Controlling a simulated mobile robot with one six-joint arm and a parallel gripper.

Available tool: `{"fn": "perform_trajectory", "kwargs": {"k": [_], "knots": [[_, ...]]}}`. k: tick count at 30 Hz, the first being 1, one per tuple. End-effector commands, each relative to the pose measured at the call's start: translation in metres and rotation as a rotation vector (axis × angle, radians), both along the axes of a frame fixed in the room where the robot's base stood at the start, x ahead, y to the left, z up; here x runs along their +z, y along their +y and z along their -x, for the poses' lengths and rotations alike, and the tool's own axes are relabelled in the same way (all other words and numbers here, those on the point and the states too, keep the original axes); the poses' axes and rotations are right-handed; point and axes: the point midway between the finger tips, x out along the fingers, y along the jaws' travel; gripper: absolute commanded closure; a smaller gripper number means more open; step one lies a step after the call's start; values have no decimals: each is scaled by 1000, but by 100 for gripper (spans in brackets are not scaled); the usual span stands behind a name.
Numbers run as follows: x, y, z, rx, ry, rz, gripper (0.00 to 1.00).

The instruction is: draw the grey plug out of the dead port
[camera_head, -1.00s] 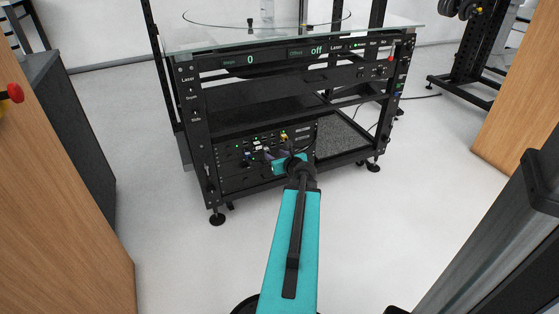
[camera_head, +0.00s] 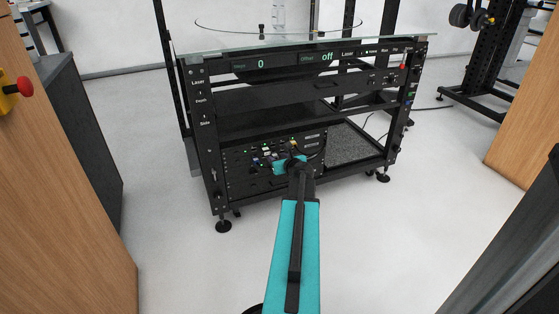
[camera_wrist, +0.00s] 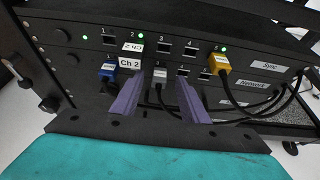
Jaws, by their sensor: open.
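The grey plug (camera_wrist: 160,75) sits in the lower row of ports on the black panel (camera_wrist: 75,75), with a dark cable hanging from it. In the wrist view, my gripper (camera_wrist: 159,83) is open, with one purple finger on each side of the grey plug and its cable. I cannot tell whether either finger touches it. A blue plug (camera_wrist: 107,70) is to its left and a yellow plug (camera_wrist: 220,63) to its right. Green lights show beside ports 2 and 5; I see none lit beside port 3. In the head view, my gripper (camera_head: 289,165) is at the panel, and the grey plug is too small to make out.
Tags reading 243 (camera_wrist: 132,47) and Ch 2 (camera_wrist: 130,64) are left of the grey plug. Black cables (camera_wrist: 265,105) loop at the right. The turntable rack (camera_head: 215,150) stands on open floor (camera_head: 160,150), with wooden cabinets (camera_head: 60,190) at the left.

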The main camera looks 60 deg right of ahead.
Motion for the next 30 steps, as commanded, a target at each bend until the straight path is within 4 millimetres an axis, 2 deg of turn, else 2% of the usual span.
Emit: {"fn": "perform_trajectory", "kwargs": {"k": [6,14,30], "knots": [[0,0,0,0,0,0,59],[0,0,0,0,0,0,100],[0,6,8,0,0,0,100]]}}
